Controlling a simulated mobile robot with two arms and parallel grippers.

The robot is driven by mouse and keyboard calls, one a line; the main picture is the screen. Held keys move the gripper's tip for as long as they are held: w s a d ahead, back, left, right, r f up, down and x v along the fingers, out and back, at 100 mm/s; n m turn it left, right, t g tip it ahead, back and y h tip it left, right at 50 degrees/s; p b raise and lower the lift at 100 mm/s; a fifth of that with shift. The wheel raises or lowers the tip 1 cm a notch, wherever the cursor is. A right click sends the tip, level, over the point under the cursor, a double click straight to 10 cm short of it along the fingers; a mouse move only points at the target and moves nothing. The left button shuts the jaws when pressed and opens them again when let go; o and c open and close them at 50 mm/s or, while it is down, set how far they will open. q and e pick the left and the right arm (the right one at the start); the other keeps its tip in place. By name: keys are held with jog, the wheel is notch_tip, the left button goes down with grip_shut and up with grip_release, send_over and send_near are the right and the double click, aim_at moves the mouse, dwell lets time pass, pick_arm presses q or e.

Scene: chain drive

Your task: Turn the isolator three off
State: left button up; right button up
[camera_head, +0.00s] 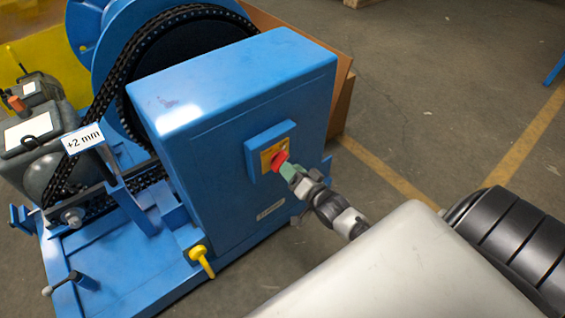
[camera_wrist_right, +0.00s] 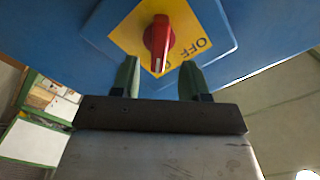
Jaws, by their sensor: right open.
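The isolator's red knob (camera_head: 279,158) sits on a yellow plate (camera_head: 268,155), mounted on a blue box on the side of the big blue housing (camera_head: 220,130). In the right wrist view the red knob (camera_wrist_right: 158,42) stands nearly upright in the picture, with upside-down "OFF" lettering on the yellow plate (camera_wrist_right: 190,40) beside it. My right gripper (camera_head: 288,170) is at the knob in the head view. In the wrist view its two green fingers (camera_wrist_right: 159,80) are open, one on each side below the knob, with no visible contact. My left gripper is not in view.
A chain (camera_head: 110,75) runs around a large wheel behind the housing. A yellow handle (camera_head: 201,261) hangs at the housing's lower front. A "+2 mm" label (camera_head: 83,138) and a grey motor stand at left. Concrete floor (camera_head: 440,90) lies open at right.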

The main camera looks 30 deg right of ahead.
aim_at(280, 161)
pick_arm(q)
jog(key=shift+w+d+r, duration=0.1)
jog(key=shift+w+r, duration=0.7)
pick_arm(e)
jog(key=shift+w+a+f, duration=0.1)
jog(key=shift+w+a, duration=0.05)
jog(key=shift+w, duration=2.1)
jog(key=shift+c, duration=0.2)
grip_shut()
